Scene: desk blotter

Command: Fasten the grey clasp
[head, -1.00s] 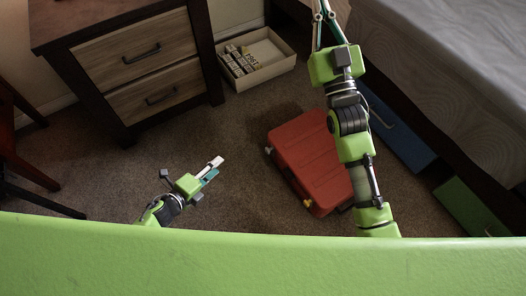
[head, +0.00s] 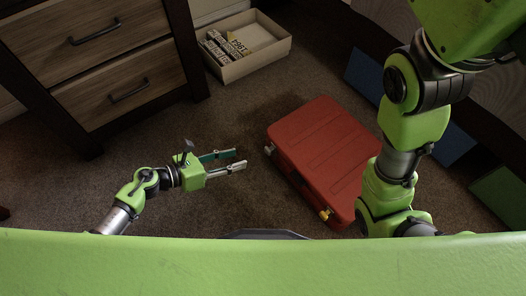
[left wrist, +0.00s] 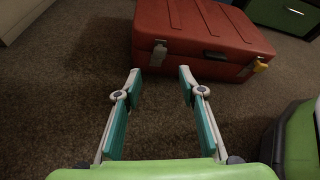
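A red case (head: 325,150) lies flat on the carpet; it also shows in the left wrist view (left wrist: 205,25). Its grey clasp (left wrist: 158,54) is on the left part of the front side and seems to stick out at a slant; in the head view it is small (head: 269,149). A yellow clasp (left wrist: 260,66) is at the right end of that side. My left gripper (head: 239,159) is open and empty, short of the case and pointing at the grey clasp's end. In the left wrist view its spread fingers (left wrist: 160,72) frame the clasp. My right gripper is outside both views.
A dark handle (left wrist: 215,56) sits between the clasps. A drawer cabinet (head: 125,75) and an open cardboard box (head: 262,62) stand behind. Blue (head: 365,75) and green (head: 498,192) flat items lie at right. My right arm passes beside the case. Carpet before the clasp is clear.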

